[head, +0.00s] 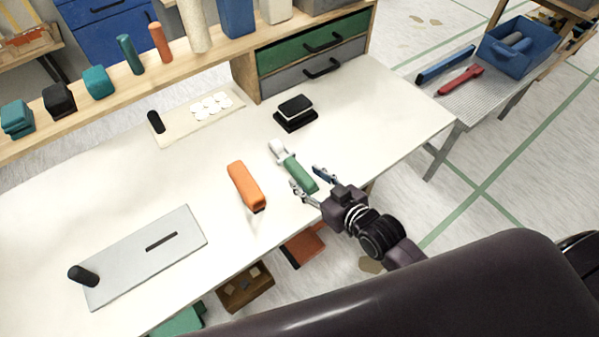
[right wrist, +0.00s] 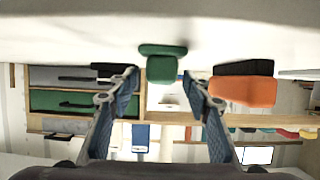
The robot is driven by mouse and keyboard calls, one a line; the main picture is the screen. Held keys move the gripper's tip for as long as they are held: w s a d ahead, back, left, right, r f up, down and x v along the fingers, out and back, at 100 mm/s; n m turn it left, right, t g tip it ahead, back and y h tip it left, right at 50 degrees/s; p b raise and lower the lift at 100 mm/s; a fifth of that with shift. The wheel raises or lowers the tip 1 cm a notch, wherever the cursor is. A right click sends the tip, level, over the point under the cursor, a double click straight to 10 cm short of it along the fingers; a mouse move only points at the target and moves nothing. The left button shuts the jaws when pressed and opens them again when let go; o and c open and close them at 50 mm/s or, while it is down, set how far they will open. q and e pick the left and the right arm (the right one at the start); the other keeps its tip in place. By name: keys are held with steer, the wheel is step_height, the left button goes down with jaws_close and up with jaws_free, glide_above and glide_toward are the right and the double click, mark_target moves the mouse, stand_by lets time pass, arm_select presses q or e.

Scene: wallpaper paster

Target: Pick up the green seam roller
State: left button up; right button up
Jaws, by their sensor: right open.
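The green seam roller (head: 300,174) lies on the white table near its front edge, its pale roller end pointing away and its green handle toward my right arm. My right gripper (head: 308,179) is open, with one finger on each side of the handle's near end. In the right wrist view, which looks upside down, the green handle end (right wrist: 162,66) shows just beyond and between the fingertips of the open gripper (right wrist: 160,80). I cannot tell whether a finger touches it. My left gripper is not in view.
An orange-handled tool (head: 245,186) lies left of the roller, and a black block (head: 295,112) sits behind it. A metal plate (head: 150,255) with a black knob lies at the left. A shelf with drawers (head: 310,50) stands behind. The table right of the roller is clear.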

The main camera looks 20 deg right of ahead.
mark_target(302, 174)
steer(key=shift+x, duration=1.35)
steer(key=shift+s, duration=0.1)
steer(key=shift+c, duration=0.5)
jaws_close()
steer(key=shift+r, duration=0.15)
step_height(302, 174, up, 20)
steer(key=p, duration=0.1)
